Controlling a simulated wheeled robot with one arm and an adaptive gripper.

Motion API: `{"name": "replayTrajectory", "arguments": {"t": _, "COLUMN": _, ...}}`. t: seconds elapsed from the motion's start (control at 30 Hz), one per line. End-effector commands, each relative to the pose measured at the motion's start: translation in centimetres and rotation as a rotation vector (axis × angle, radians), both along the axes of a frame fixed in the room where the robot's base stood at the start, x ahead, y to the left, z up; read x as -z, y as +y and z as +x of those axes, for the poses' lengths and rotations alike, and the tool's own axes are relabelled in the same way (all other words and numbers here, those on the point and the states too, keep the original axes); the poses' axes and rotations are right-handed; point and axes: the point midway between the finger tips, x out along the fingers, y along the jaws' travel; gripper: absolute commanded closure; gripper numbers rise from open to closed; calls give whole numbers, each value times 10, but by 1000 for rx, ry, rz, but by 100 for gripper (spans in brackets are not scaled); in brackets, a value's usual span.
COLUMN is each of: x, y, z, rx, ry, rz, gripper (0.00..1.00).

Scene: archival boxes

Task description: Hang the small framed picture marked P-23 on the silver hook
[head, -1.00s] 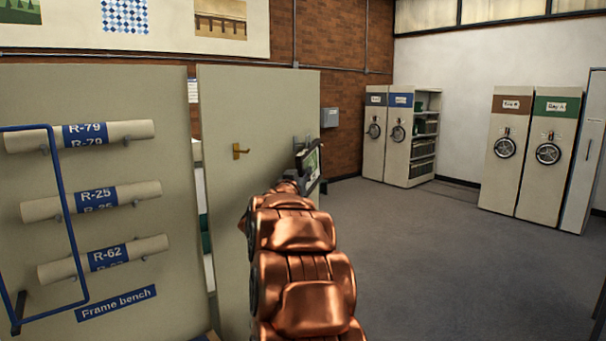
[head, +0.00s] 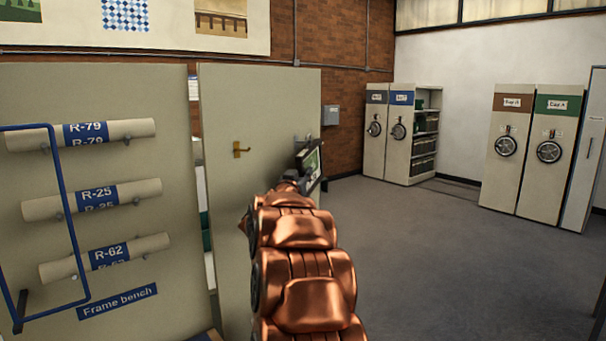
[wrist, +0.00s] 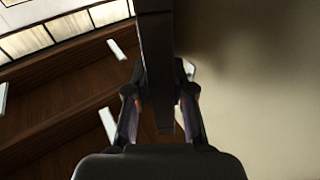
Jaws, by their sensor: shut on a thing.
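A small framed picture (head: 312,163) with a dark frame and a greenish image is seen steeply from the side in the head view. My gripper (head: 304,184) is shut on it and holds it up in front of the cream panel's right edge. In the wrist view the frame (wrist: 157,70) shows edge-on as a dark upright bar between the fingers of my gripper (wrist: 160,100). Its P-23 mark cannot be read. I cannot make out a silver hook in either view.
A cream panel (head: 260,105) with a brass handle-like fitting (head: 241,149) stands just left of the picture. Left of it, another panel carries labelled rolls (head: 97,200) and a blue rail (head: 68,200). Shelving cabinets (head: 538,150) stand far right. The grey floor (head: 430,260) is clear.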

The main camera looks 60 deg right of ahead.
Motion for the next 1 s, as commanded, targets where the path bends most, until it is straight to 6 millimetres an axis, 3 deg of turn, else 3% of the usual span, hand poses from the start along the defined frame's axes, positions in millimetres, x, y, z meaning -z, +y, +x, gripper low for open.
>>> {"name": "replayTrajectory", "arguments": {"t": 1.0, "x": 11, "y": 2, "z": 2, "rx": -6, "ry": 2, "rz": 0, "gripper": 100}}
